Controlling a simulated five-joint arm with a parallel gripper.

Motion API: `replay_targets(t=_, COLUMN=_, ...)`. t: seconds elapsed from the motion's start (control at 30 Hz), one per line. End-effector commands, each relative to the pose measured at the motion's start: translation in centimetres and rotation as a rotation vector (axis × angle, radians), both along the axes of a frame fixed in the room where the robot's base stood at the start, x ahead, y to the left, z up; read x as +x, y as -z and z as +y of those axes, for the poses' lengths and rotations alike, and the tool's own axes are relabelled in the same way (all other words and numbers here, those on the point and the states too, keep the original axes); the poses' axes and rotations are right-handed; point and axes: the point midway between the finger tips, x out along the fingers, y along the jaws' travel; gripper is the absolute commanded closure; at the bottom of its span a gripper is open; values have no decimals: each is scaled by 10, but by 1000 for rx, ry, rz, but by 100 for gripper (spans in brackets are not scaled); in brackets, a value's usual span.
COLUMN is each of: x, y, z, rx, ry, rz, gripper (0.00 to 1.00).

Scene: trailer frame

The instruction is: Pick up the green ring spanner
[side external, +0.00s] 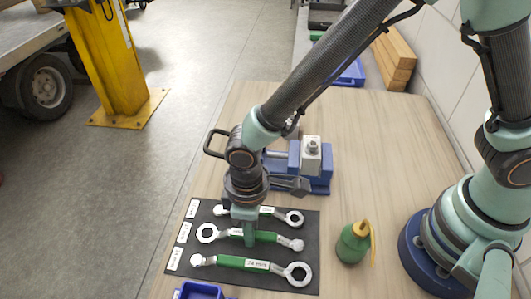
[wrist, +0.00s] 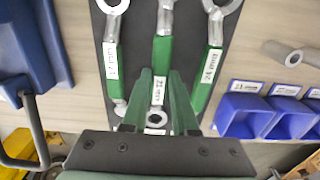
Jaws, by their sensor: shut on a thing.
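Three green-handled ring spanners lie side by side on a black mat (side external: 188,263). My gripper (side external: 249,240) is lowered over the middle spanner (side external: 267,236), shut on its green handle. In the wrist view, my gripper (wrist: 160,82) has its fingers on both sides of the middle spanner (wrist: 163,48), and one ring end shows between them. The near spanner (side external: 235,262), labelled 24 mm, also shows at right in the wrist view (wrist: 208,70). The far spanner (side external: 268,211) is partly hidden by my gripper. I cannot tell whether the middle spanner touches the mat.
A blue vise (side external: 318,182) stands behind the mat. A green bottle (side external: 352,245) with a yellow top stands right of it. Blue bins (wrist: 245,113) sit at the near edge, and one shows at the front (side external: 200,290). Bare table lies right of the vise.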

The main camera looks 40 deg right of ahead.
Motion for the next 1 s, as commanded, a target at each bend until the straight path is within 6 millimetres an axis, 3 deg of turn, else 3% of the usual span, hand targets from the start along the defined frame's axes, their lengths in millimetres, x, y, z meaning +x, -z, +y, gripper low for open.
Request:
replay_targets(t=0.17, x=0, y=-9, z=0, rx=1, ry=0, rz=-1, gripper=100)
replay_targets(t=0.33, x=1, y=-32, z=1, rx=4, ry=0, rz=-4, gripper=100)
replay_targets(t=0.7, x=1, y=-135, z=1, rx=6, ry=0, rz=-6, gripper=100)
replay_targets(t=1.0, x=1, y=-188, z=1, rx=3, ry=0, rz=-3, gripper=100)
